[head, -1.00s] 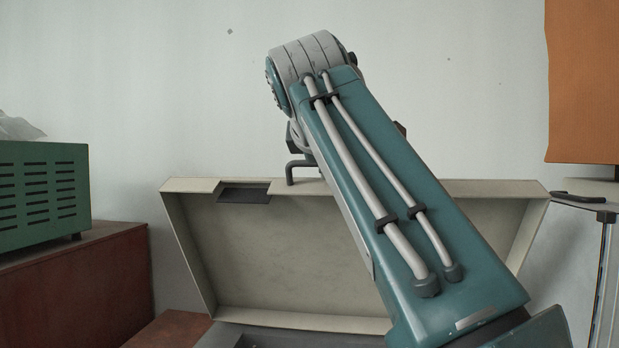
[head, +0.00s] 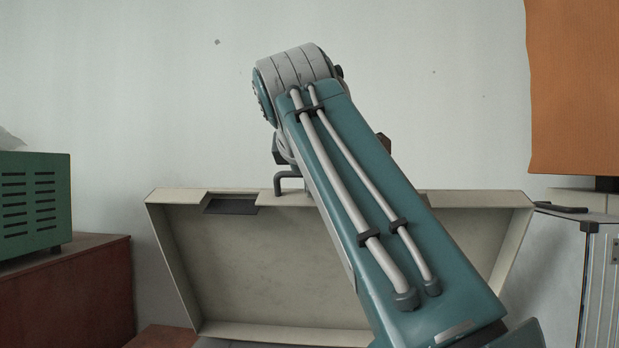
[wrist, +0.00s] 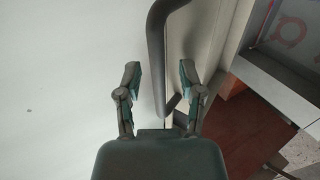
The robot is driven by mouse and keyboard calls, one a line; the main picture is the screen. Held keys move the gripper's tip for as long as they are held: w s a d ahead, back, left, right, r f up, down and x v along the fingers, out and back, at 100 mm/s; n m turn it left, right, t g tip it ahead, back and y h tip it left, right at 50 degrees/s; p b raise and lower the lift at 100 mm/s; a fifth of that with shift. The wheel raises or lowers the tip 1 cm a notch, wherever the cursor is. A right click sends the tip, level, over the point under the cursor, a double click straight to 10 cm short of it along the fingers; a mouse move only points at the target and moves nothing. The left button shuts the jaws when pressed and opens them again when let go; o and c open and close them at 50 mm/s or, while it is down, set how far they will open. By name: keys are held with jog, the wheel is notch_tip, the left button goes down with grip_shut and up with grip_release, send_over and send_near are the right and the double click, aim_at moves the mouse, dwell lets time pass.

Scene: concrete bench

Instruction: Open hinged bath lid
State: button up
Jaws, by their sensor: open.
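The cream bath lid (head: 280,262) stands raised, with its hollow inner side facing me. Its lower edge is near the bottom of the head view, where the hinge and bath are mostly out of sight. A dark grey bent handle (head: 290,180) sits at the lid's top edge and also shows as a dark bar in the wrist view (wrist: 156,50). My gripper (wrist: 160,78) is open, with one finger on each side of the handle bar. I cannot tell whether either finger touches it. In the head view my arm hides the fingers and part of the lid.
A green slatted box (head: 35,207) stands on a reddish-brown cabinet (head: 70,290) at the left. An orange sheet (head: 575,90) hangs at the upper right, above a pale ribbed unit (head: 602,270). A plain pale wall (head: 130,90) is behind the lid.

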jog(key=v, duration=0.7)
jog(key=shift+s+a, duration=0.15)
jog(key=shift+a, duration=0.1)
jog(key=c, duration=0.6)
jog(key=w+a+n+t+y, duration=0.1)
jog(key=w+a+n+y, duration=0.1)
jog(key=a+n, duration=0.1)
jog(key=w+a+n+t+y, duration=0.1)
jog(key=a, duration=0.1)
jog(key=shift+w+a+f+t, duration=0.15)
jog(key=shift+w+f+t, duration=0.15)
jog(key=shift+w, duration=0.05)
grip_shut()
jog(key=s+a+f+n+y, duration=0.5)
jog(key=s+f+n+y, duration=0.45)
jog(key=f+y, duration=0.4)
jog(key=w+a+r, duration=0.5)
jog(key=w+a, duration=0.1)
jog(key=w, duration=0.5)
jog(key=shift+a+t, duration=0.3)
jog(key=shift+a, duration=0.05)
